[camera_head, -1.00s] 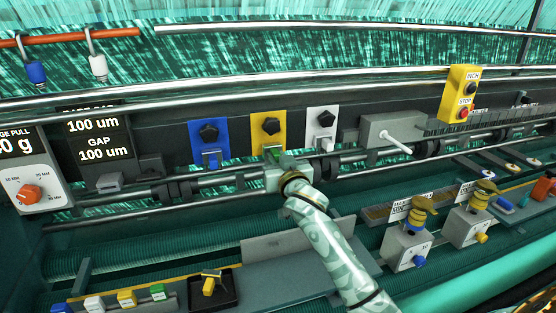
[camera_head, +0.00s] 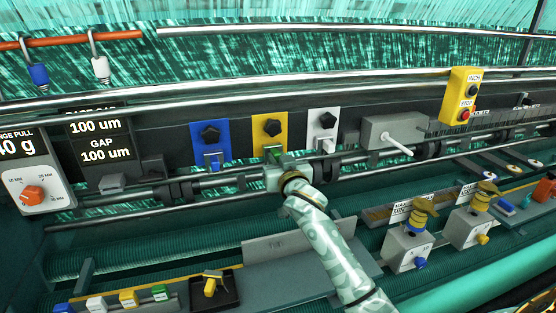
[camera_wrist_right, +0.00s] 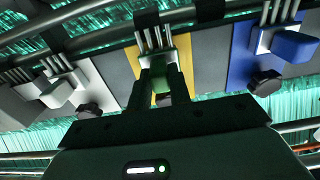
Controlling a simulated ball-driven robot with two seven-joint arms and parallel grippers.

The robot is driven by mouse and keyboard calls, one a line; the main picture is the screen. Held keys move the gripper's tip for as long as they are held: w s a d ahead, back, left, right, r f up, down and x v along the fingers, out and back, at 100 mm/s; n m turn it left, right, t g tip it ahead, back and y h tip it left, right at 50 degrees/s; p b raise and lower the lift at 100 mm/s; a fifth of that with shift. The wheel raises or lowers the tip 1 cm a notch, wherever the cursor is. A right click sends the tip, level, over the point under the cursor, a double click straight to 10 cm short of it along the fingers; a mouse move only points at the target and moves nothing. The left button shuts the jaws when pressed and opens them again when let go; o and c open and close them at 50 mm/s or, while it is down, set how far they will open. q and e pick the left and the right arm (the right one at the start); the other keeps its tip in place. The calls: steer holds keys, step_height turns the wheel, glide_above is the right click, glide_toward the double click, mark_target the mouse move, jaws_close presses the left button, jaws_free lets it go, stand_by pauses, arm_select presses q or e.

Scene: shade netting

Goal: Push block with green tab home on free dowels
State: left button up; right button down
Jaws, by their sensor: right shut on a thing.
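The block with the green tab (camera_head: 275,151) is at the yellow plate (camera_head: 268,128) on the dark rail, mostly hidden by my right gripper (camera_head: 277,168) in the head view. In the right wrist view the green tab (camera_wrist_right: 172,76) sits between the two dark fingers of my right gripper (camera_wrist_right: 167,88), which are shut on it. Several thin pale dowels (camera_wrist_right: 153,38) run to the pale block there. I cannot tell whether any gap is left between block and plate. My left gripper is not in view.
The blue plate (camera_head: 210,140) with its blue-tabbed block and the white plate (camera_head: 323,122) with its white-tabbed block flank the yellow plate closely. A display (camera_head: 97,140) reads a gap of 100 um. A grey box (camera_head: 393,132) with a pin stands farther right.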

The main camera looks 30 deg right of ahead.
steer(key=shift+w+d, duration=0.15)
steer(key=shift+w, duration=0.2)
stand_by(0.3)
steer(key=c, duration=1.2)
jaws_free()
steer(key=b+v, duration=0.2)
steer(key=v, duration=1.4)
steer(key=shift+s+f, duration=0.1)
steer(key=shift+s, duration=0.05)
